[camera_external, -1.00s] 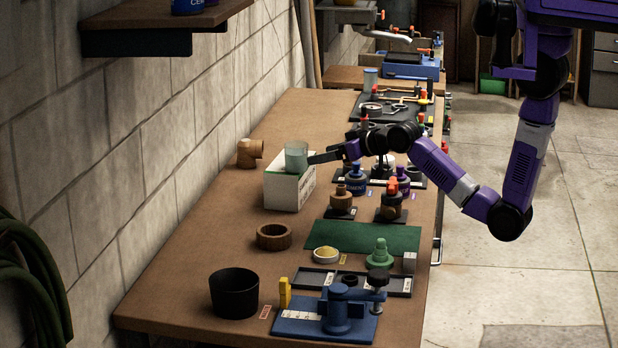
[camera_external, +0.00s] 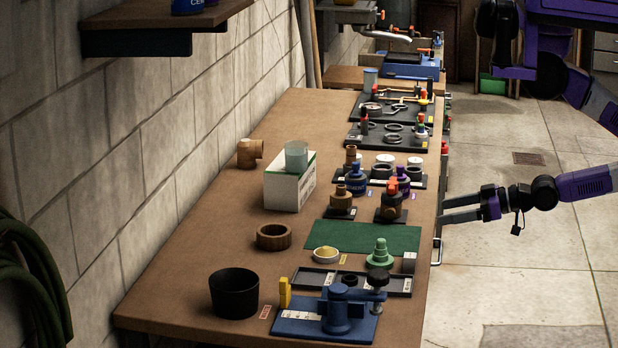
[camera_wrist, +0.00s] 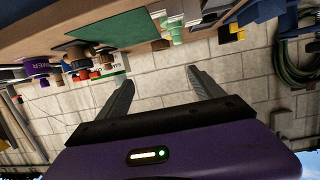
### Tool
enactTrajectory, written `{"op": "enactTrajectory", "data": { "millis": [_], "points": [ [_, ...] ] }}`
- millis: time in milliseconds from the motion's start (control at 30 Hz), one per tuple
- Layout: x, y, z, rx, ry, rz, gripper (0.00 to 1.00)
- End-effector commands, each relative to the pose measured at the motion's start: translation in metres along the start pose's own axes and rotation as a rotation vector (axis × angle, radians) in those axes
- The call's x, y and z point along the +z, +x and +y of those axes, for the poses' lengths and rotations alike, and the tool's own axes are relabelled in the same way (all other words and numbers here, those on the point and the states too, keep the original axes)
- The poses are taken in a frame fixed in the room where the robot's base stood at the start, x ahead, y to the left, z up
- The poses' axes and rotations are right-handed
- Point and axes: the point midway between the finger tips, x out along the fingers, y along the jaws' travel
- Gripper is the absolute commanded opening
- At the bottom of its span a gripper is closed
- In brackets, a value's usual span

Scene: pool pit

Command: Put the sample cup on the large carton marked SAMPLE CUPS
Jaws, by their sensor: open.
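The sample cup (camera_external: 297,156), a translucent grey-green cylinder, stands upright on top of the large white carton (camera_external: 283,192) with green edging, in the external view. The carton sits on the wooden bench near the wall. My gripper (camera_external: 443,212) is open and empty beyond the bench's right edge, well apart from the cup and carton. In the wrist view the two fingers (camera_wrist: 160,78) are spread with nothing between them. Part of the carton (camera_wrist: 112,80) shows there beside the left finger, with the picture upside down. I cannot make out the cup in that view.
The bench (camera_external: 205,262) also holds a black pot (camera_external: 234,293), a wooden ring (camera_external: 273,237), a green mat (camera_external: 362,237), a blue vise-like fixture (camera_external: 338,312) and several fittings and bottles. A brown elbow (camera_external: 249,153) lies behind the carton. Free floor (camera_external: 530,270) is at right.

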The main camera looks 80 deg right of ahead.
Motion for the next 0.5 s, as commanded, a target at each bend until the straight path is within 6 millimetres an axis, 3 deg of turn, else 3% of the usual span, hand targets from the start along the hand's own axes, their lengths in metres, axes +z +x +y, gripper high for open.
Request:
{"op": "enactTrajectory", "data": {
  "millis": [100,200,500],
  "points": [
    [-0.007,-0.03,-0.005,-0.028,-0.01,0.002,0.77],
    [-0.013,-0.043,-0.006,-0.041,-0.014,0.009,0.77],
    [-0.017,-0.048,-0.007,-0.046,-0.016,0.014,0.77]
  ]
}}
